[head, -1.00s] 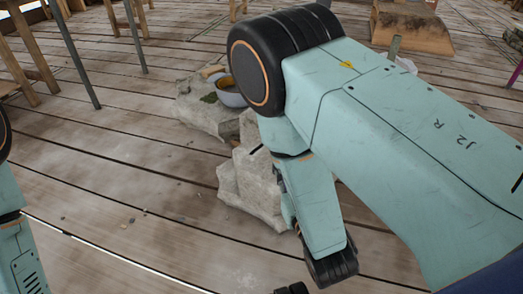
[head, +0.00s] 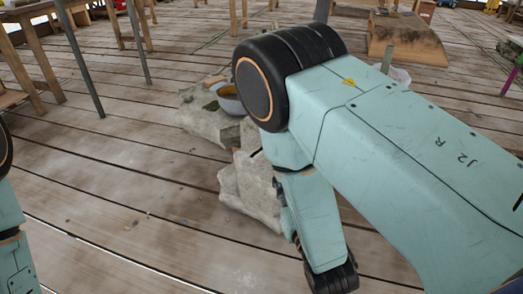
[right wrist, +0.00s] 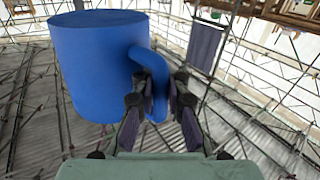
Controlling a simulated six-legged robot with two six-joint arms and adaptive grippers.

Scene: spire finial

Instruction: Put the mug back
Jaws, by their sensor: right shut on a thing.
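A blue mug (right wrist: 92,70) fills the upper left of the right wrist view, with its handle (right wrist: 148,62) on its right side. My right gripper (right wrist: 162,85) is shut on the handle, and the mug hangs beside the fingers. The mug does not show in the head view, where my right arm covers much of the right side. My left arm shows only at the left edge of the head view, and its gripper is out of the picture.
Pale stone blocks (head: 252,190) stand on the plank floor (head: 110,190), partly behind my right arm. A bowl (head: 229,99) sits on the farther block. Wooden table legs and grey poles (head: 82,58) are at the upper left. A wooden block (head: 408,38) lies at the upper right.

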